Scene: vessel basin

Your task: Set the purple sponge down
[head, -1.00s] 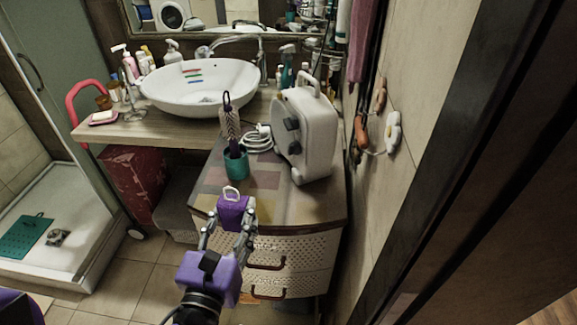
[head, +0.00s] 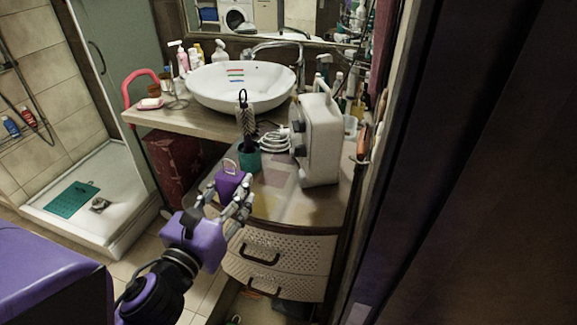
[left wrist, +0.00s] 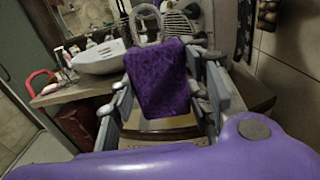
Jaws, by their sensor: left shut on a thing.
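The purple sponge (head: 231,182) has a pale loop on its top. My left gripper (head: 232,194) is shut on it and holds it upright at the near left edge of the drawer cabinet's top (head: 287,203). In the left wrist view the sponge (left wrist: 158,80) stands between the two fingers of the gripper (left wrist: 160,98), with the cabinet behind and below it. Whether the sponge's underside touches anything is hidden. My right gripper is not in view.
A teal cup with a brush (head: 248,160) stands just behind the sponge. A white boxy appliance (head: 316,140) with a coiled cable stands at the back right of the cabinet. The white basin (head: 240,88) is on the wooden counter (head: 193,121). The cabinet top's front middle is clear.

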